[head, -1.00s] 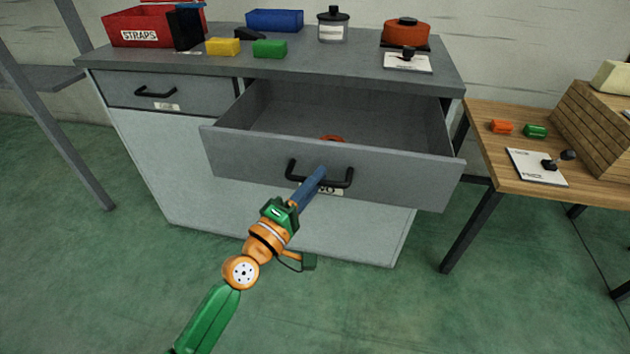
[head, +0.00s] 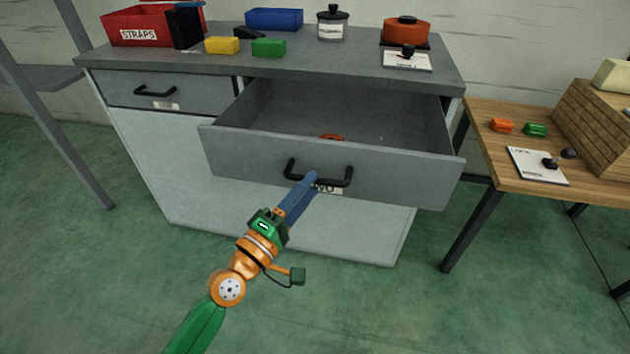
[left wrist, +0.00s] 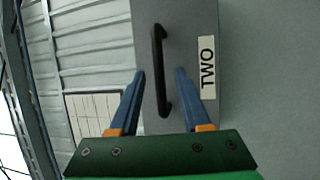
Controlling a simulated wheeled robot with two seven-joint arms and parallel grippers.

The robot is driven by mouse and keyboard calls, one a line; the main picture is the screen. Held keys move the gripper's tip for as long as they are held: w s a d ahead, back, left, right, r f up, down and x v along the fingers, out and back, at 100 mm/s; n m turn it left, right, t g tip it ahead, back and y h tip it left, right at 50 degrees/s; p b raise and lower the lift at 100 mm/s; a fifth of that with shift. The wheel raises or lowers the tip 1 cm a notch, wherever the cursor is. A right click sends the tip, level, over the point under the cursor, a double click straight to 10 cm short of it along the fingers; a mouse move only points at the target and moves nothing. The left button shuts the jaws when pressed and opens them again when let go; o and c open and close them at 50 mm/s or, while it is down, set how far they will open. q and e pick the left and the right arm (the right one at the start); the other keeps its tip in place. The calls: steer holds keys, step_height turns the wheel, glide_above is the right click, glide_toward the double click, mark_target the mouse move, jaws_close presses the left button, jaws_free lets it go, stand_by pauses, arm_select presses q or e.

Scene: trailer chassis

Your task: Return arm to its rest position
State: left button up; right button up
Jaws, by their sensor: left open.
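My left arm, green and orange, comes in from the bottom left of the head view. Its gripper (head: 309,184) has blue fingers and sits just in front of the pulled-out drawer (head: 230,151). In the left wrist view the gripper (left wrist: 161,88) is open, its two fingers apart on either side of the black drawer handle (left wrist: 160,70), with a gap to each side. The handle also shows in the head view (head: 318,181). A label reading TWO (left wrist: 207,66) is beside it. My right gripper is not in view.
The grey cabinet (head: 190,180) carries a red STRAPS bin (head: 139,36), a blue bin (head: 274,19), yellow and green blocks, a jar and an orange round object (head: 404,31). Part of an orange-red object (head: 332,137) shows inside the drawer. A wooden table (head: 500,170) stands right. The floor in front is clear.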

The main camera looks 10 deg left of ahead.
arm_select(q)
steer(key=v, duration=0.4)
steer(key=shift+b, duration=0.35)
